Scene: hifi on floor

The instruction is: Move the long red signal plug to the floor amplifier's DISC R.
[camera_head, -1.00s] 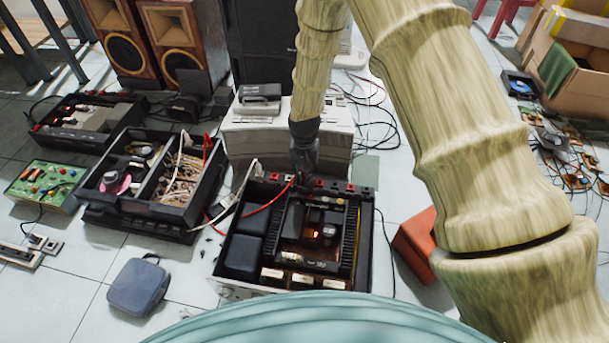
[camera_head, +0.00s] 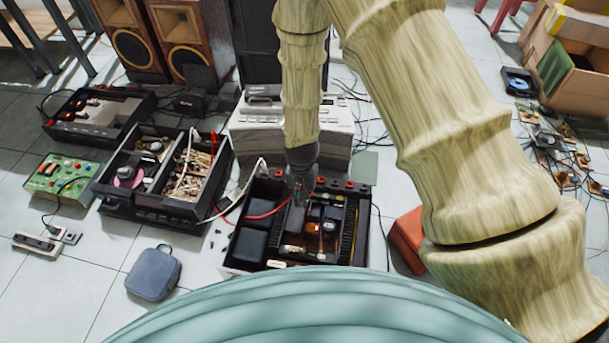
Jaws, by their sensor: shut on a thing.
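The open black floor amplifier (camera_head: 362,250) lies on the tiles at the picture's centre, with a row of small red and dark sockets (camera_head: 335,184) along its far edge. My gripper (camera_head: 300,197) points down over the far part of the amplifier, just in front of that row. It is shut on the end of a red lead (camera_head: 262,213), the red signal plug. The plug itself is mostly hidden by the fingers. The lead curves away to the left over the amplifier's edge. Socket labels, including DISC R, are too small to read.
An open black chassis with wires (camera_head: 160,212) stands to the left. A white device (camera_head: 335,128) stands close behind the amplifier. A red-orange box (camera_head: 407,238) is to the right. A grey pouch (camera_head: 153,273) lies front left on clear tiles.

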